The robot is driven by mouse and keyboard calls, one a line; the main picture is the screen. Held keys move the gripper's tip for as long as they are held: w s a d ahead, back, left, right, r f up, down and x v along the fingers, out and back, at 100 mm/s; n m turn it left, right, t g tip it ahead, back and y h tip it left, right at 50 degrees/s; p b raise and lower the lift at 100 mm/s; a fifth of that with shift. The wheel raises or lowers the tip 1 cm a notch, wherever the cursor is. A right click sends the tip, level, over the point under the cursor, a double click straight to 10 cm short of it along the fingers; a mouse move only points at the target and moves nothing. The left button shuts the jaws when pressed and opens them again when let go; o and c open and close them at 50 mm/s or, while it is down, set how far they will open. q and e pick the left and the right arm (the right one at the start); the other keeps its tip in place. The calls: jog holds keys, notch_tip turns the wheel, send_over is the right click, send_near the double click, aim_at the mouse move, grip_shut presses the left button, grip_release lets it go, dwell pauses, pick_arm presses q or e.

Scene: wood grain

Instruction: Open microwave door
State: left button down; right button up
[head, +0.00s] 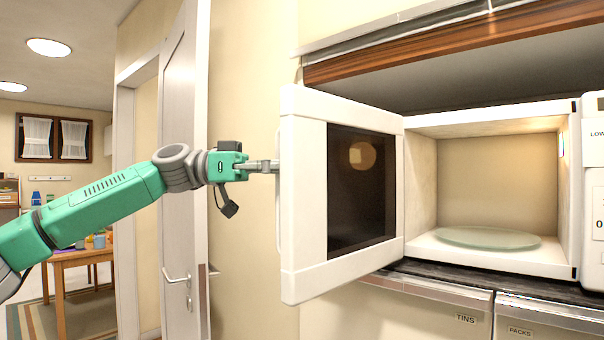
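The white microwave (573,265) stands on a dark counter at the right. Its door (303,200) is swung wide open toward the left, with its dark window facing me. The lit cavity shows a glass turntable (488,238), which is empty. My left gripper (274,166) reaches in from the left, with its fingers at the thin handle (278,200) on the door's outer left side. The fingertips are partly hidden by the door edge, so whether they are closed on the handle cannot be seen. My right gripper is not in view.
A wood-trimmed shelf (430,45) hangs above the microwave. Drawers (440,305) labelled TINS and PACKS are below the counter. A white room door (180,180) stands behind my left arm. A wooden table (75,260) with small items is in the far room at left.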

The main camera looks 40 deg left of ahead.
pick_arm(q)
jog(key=shift+a+f, duration=0.15)
jog(key=shift+a, duration=0.15)
jog(key=c, duration=1.7)
grip_release()
jog(key=shift+s+a, duration=0.1)
jog(key=shift+a, duration=0.45)
jog(key=v, duration=1.1)
jog(key=shift+s+a, duration=0.3)
jog(key=shift+a, duration=0.15)
